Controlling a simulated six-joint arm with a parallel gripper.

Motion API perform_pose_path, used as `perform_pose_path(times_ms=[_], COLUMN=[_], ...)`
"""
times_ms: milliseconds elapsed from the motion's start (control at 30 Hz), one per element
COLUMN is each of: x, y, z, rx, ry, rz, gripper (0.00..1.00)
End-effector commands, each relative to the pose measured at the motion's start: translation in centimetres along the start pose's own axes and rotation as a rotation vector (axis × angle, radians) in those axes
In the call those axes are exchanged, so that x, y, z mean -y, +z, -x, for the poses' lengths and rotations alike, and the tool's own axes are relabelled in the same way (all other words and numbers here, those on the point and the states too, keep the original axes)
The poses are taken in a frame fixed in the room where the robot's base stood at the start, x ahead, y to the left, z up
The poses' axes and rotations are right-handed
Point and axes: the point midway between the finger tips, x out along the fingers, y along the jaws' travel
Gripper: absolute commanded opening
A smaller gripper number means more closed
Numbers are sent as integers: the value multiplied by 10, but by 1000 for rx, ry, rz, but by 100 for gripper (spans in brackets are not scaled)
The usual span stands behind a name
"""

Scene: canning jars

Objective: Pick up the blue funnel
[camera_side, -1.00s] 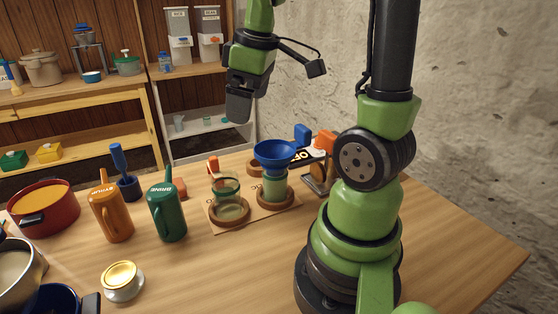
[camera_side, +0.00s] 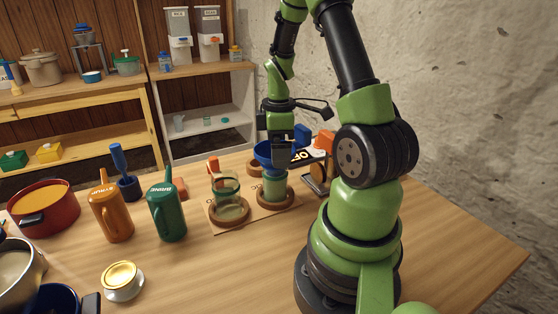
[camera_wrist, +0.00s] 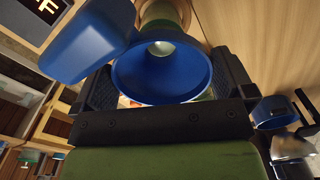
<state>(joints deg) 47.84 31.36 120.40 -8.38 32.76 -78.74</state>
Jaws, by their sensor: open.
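The blue funnel (camera_side: 263,152) sits in the mouth of a green-tinted glass jar (camera_side: 274,189) that stands in a round wooden ring on a board. My gripper (camera_side: 277,150) points down right at the funnel and hides part of it in the side view. In the wrist view the funnel (camera_wrist: 160,70) lies between the two dark fingers of my gripper (camera_wrist: 165,85), one on each side of its wide bowl. The fingers are open. Whether either finger touches the funnel, I cannot tell.
A second jar (camera_side: 228,203) stands left of the funnel's jar. A blue block-shaped handle (camera_wrist: 90,40) is close beside the funnel in the wrist view. Green (camera_side: 167,208) and orange (camera_side: 110,212) pitchers stand farther left.

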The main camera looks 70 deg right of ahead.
Motion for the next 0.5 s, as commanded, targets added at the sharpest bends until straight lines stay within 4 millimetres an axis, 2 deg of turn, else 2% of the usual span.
perform_pose_path(times_ms=[100, 200, 433, 467, 500], x=[1, 1, 0, 0, 0], y=[1, 0, 0, 0, 0], z=[-18, -25, -26, -26, -26], rx=[1, -1, -2, -2, -2], ry=[-4, -2, 0, 0, 0], rz=[1, -1, -1, -1, -1], gripper=[100, 100, 100, 95, 86])
